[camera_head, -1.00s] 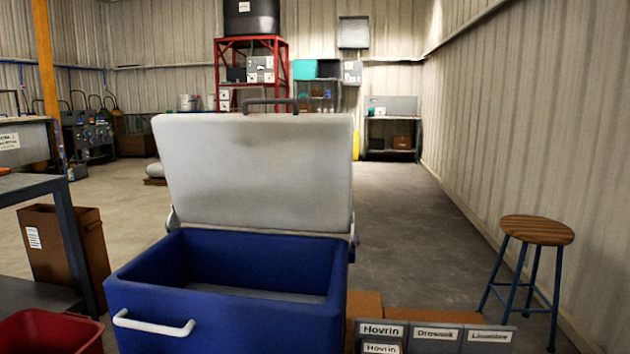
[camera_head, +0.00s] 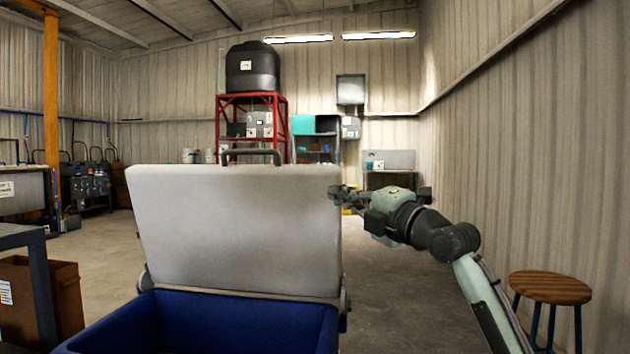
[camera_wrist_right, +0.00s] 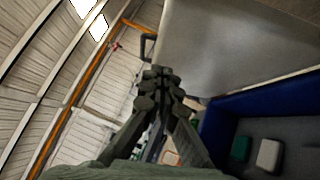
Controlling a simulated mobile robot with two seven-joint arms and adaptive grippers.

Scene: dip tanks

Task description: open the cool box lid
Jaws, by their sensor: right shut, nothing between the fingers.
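The blue cool box (camera_head: 210,322) stands in front of me in the head view, cut off by the lower edge. Its pale grey lid (camera_head: 235,230) is raised and stands upright at the far side of the box, with a dark handle (camera_head: 252,152) on its top edge. My right gripper (camera_head: 343,193) is at the lid's right edge in the head view; whether it touches is unclear. In the right wrist view my right gripper (camera_wrist_right: 160,78) is shut and empty, with the lid (camera_wrist_right: 235,50) and open box (camera_wrist_right: 225,108) beyond. My left gripper is not in view.
A green block (camera_wrist_right: 240,149) and a white block (camera_wrist_right: 268,155) lie inside the box. A wooden stool (camera_head: 550,288) stands at the right by the wall. A brown bin (camera_head: 65,295) and a table (camera_head: 25,240) are at the left. The floor behind the box is largely clear.

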